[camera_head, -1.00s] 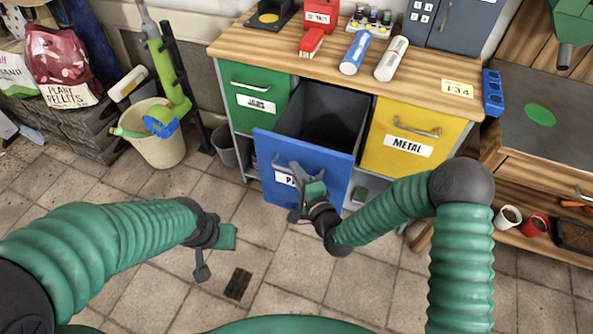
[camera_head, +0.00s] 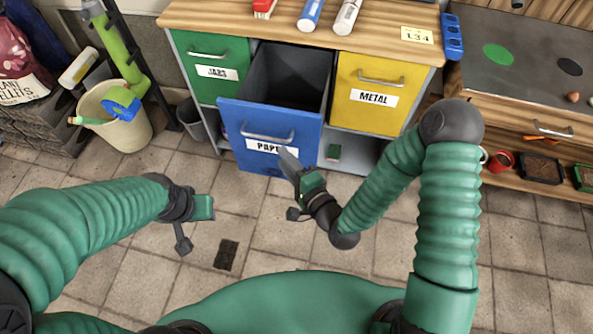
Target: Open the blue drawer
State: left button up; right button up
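The blue drawer (camera_head: 245,150) is pulled well out of the cabinet between the green and yellow drawers. Its inside shows and looks empty. Its front carries a grey bar handle (camera_head: 268,137) and a white label, partly covered by my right gripper. My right gripper (camera_head: 286,157) is just below and right of the handle, in front of the drawer face, and appears apart from the handle. Its fingers overlap in this view, so their opening is unclear. My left gripper (camera_head: 207,207) hangs over the floor at the left, away from the drawer; its fingers cannot be made out.
The green drawer (camera_head: 212,72) and yellow drawer (camera_head: 375,95) are closed. A beige bucket (camera_head: 118,120) stands on the floor at the left. A wooden workbench (camera_head: 520,110) is at the right. Tiled floor in front of the cabinet is mostly clear.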

jog(key=f+p+v, duration=0.1)
jog(key=p+v, duration=0.3)
jog(key=v, duration=0.2)
jog(key=shift+r+p, duration=0.35)
jog(key=shift+r, duration=0.1)
jog(key=w+d+r+n+g+h+p, duration=0.15)
jog(key=d+n+g+h+p, duration=0.3)
jog(key=d+n+g, duration=0.5)
jog(key=s+d+r+n+g+h+p, duration=0.2)
jog(key=s+d+r, duration=0.4)
jog(key=s+r, duration=0.4)
jog(key=r+n+h+p, duration=0.1)
jog(key=r+n, duration=0.1)
jog(key=shift+n, duration=0.35)
